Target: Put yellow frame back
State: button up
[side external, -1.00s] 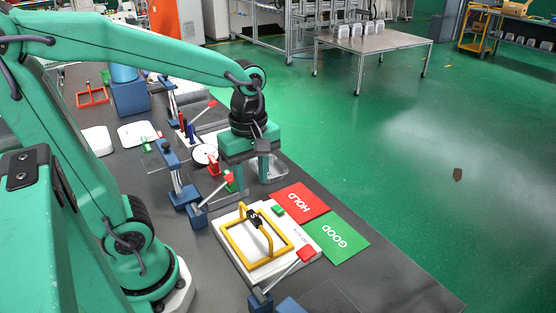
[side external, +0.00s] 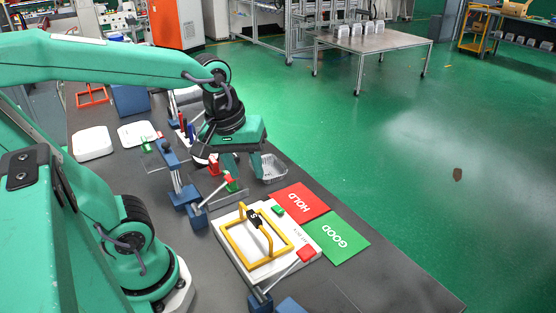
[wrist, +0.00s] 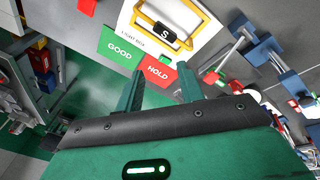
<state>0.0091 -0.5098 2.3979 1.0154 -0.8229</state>
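The yellow frame (side external: 237,252) lies flat on a white board (side external: 226,240), with an upright handle bearing a black "S" tag (side external: 254,217). It also shows at the top of the wrist view, cut off by the picture edge, with its "S" tag (wrist: 165,37). My gripper (side external: 243,168) is apart from it, further back along the bench near the foil tray (side external: 272,174). In the wrist view my gripper (wrist: 161,85) has its two fingers spread with nothing between them.
A red HOLD card (side external: 300,201) and a green GOOD card (side external: 340,237) lie right of the board. Blue clamps with red handles (side external: 306,254) stand at its front and back left. A red frame (side external: 92,95) and white blocks (side external: 92,143) sit at the back left.

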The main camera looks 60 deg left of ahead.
jog(key=m+t, duration=0.1)
jog(key=m, duration=0.2)
jog(key=s+r+m+t, duration=0.1)
jog(key=m, duration=0.2)
jog(key=r+m, duration=0.1)
jog(key=m, duration=0.2)
jog(key=shift+s+a+r+t, duration=0.1)
jog(key=shift+s+t, duration=0.15)
jog(key=shift+t, duration=0.15)
